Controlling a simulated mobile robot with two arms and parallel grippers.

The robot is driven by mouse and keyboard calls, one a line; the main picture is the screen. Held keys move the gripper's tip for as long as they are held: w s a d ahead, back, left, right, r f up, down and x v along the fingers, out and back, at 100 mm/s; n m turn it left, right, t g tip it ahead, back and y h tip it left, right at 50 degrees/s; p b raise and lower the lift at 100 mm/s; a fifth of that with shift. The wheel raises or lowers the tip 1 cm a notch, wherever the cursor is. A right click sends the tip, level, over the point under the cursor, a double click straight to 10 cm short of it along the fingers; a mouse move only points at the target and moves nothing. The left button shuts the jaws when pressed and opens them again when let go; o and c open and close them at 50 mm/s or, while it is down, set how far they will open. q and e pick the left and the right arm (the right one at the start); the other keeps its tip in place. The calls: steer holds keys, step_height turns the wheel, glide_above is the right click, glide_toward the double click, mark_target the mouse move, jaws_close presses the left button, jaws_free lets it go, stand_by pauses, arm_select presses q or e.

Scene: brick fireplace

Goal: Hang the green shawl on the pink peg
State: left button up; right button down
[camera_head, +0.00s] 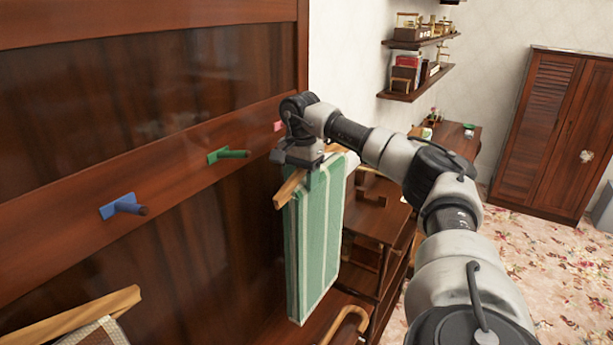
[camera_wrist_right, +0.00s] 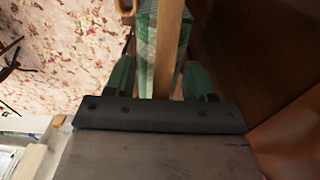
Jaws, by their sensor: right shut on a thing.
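The green shawl (camera_head: 320,235) with pale stripes hangs folded over a wooden bar (camera_head: 290,188). My right gripper (camera_head: 303,160) is shut on that bar, and the shawl hangs down below it. In the right wrist view the bar (camera_wrist_right: 168,45) runs between the fingers, with part of the shawl (camera_wrist_right: 147,30) beside it. The pink peg (camera_head: 278,126) sticks out of the dark wooden panel, just left of my right wrist, which is close to it and may hide part of it. I cannot tell the exact gap between bar and peg. My left gripper is out of view.
A green peg (camera_head: 228,154) and a blue peg (camera_head: 122,206) stand empty on the same panel rail. Another wooden bar (camera_head: 75,315) with a checked cloth shows at lower left. A wooden shelf unit (camera_head: 378,222) stands behind the shawl. A curved wooden handle (camera_head: 347,322) is below it.

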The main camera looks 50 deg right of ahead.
steer(key=shift+w+a+f, duration=0.1)
steer(key=shift+w, duration=0.55)
steer(key=shift+w+a+f, duration=0.15)
steer(key=shift+w, duration=0.4)
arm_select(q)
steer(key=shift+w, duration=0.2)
arm_select(e)
steer(key=w, duration=0.1)
steer(key=w+f, duration=0.1)
steer(key=w, duration=0.1)
steer(key=shift+w+a+f, duration=0.1)
steer(key=shift+w+f, duration=0.2)
steer(key=shift+w, duration=0.1)
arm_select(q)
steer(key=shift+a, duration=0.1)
arm_select(e)
steer(key=shift+c, duration=1.5)
jaws_free()
